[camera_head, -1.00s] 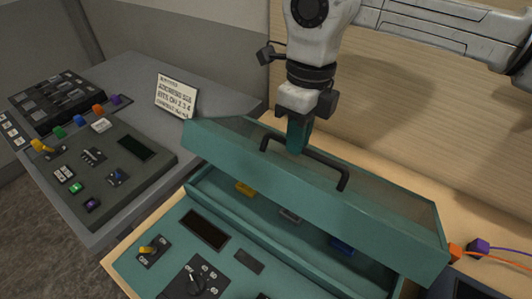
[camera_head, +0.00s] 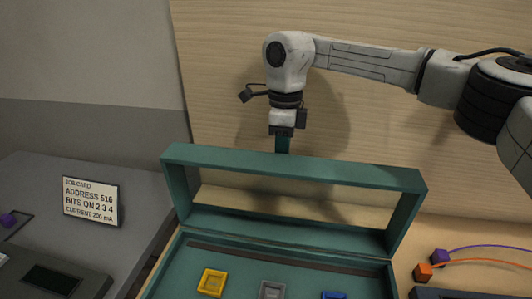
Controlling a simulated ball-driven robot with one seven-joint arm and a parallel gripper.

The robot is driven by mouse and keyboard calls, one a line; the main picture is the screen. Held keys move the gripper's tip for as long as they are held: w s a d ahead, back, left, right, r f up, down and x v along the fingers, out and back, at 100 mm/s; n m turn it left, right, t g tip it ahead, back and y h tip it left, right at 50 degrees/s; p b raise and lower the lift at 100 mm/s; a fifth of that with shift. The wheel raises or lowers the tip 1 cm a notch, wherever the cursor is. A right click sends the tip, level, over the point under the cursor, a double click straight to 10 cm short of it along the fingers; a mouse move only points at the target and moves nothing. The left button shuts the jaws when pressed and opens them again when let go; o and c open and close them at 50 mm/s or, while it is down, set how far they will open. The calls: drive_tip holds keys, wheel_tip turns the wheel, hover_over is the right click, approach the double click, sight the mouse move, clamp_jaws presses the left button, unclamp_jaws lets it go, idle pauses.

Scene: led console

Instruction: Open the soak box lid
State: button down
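The soak box lid (camera_head: 290,166) is a teal frame with a clear-looking middle. It stands raised, near upright, at the back of the teal soak box (camera_head: 290,236), with its hollow inside facing me. The box's inside shows yellow, grey and blue blocks. My gripper (camera_head: 283,145) points down behind the lid's top edge, near its middle. Its fingertips and the dark lid handle are hidden behind that edge, so I cannot see whether it grips the handle or touches the lid.
A wooden panel (camera_head: 390,130) stands close behind the lid and my arm. A job card (camera_head: 91,202) stands on the grey table at the left. Orange (camera_head: 423,272) and purple (camera_head: 440,256) plugs with cables lie right of the box.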

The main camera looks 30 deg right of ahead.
drive_tip(key=w+d+f, duration=0.2)
drive_tip(key=w, duration=0.1)
drive_tip(key=shift+d+f, duration=0.25)
drive_tip(key=shift+f, duration=0.1)
drive_tip(key=shift+d, duration=0.1)
drive_tip(key=c, duration=1.6)
unclamp_jaws()
drive_tip(key=o, duration=0.3)
drive_tip(key=shift+w+d+f, duration=0.15)
drive_tip(key=shift+w+f, duration=0.05)
drive_tip(key=shift+w, duration=0.1)
drive_tip(key=shift+o, duration=0.8)
drive_tip(key=shift+r, duration=0.1)
wheel_tip(320, 180, up, 11)
drive_tip(key=b, duration=0.1)
drive_tip(key=shift+w+d+b, duration=0.15)
drive_tip(key=shift+w+b, duration=0.15)
